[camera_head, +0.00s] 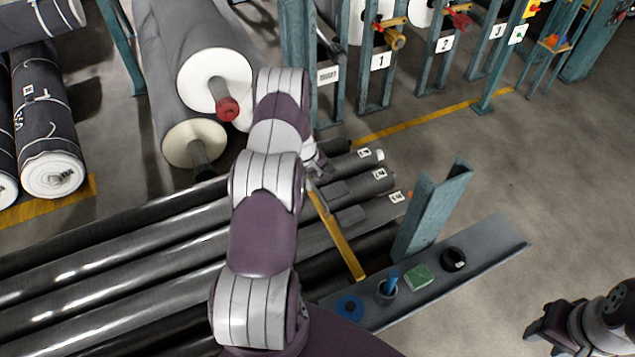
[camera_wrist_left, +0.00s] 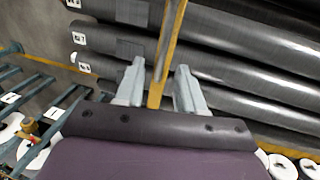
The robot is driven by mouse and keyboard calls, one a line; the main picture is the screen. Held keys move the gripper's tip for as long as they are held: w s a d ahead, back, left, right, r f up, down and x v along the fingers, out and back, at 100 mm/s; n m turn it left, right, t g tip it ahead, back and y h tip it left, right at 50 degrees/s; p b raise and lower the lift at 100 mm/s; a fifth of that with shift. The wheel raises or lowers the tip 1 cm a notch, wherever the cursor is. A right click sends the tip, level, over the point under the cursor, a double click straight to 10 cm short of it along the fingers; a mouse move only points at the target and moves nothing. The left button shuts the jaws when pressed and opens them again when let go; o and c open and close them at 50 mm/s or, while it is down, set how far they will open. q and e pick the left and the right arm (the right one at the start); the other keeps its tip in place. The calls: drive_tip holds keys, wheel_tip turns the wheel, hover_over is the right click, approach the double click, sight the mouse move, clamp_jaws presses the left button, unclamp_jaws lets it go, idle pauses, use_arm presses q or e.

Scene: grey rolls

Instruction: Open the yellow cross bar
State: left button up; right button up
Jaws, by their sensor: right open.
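The yellow cross bar (camera_head: 336,235) slants across the ends of the dark rolls, from beside my left gripper (camera_head: 318,168) down towards the grey ledge. In the left wrist view the yellow bar (camera_wrist_left: 171,45) runs down between the two fingers of my left gripper (camera_wrist_left: 159,68). The fingers stand apart with a gap on each side of the bar, so the gripper is open around it and not clamped. My left arm hides part of the rolls and bar surroundings in the head view. My right gripper (camera_head: 540,328) is open and empty over the floor at lower right.
Dark rolls (camera_head: 130,233) with numbered tags lie side by side under the bar. A grey ledge (camera_head: 490,250) holds a blue disc, a cup, a green pad and a black ring beside an upright teal post (camera_head: 428,215).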

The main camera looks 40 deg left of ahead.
sight(317, 191)
use_arm(q)
wheel_tip(317, 191, down, 4)
drive_tip(key=shift+r, duration=0.2)
drive_tip(key=shift+w+d+f, duration=0.15)
drive_tip(key=shift+w+f, duration=0.15)
drive_tip(key=shift+w, duration=0.05)
drive_tip(key=shift+s, duration=0.15)
drive_tip(key=shift+c, duration=0.7)
clamp_jaws()
drive_tip(key=shift+r, duration=0.1)
use_arm(e)
drive_tip(key=shift+s+a+r, duration=0.1)
drive_tip(key=shift+s+r, duration=0.1)
drive_tip(key=shift+r, duration=0.25)
use_arm(q)
drive_tip(key=shift+r, duration=0.1)
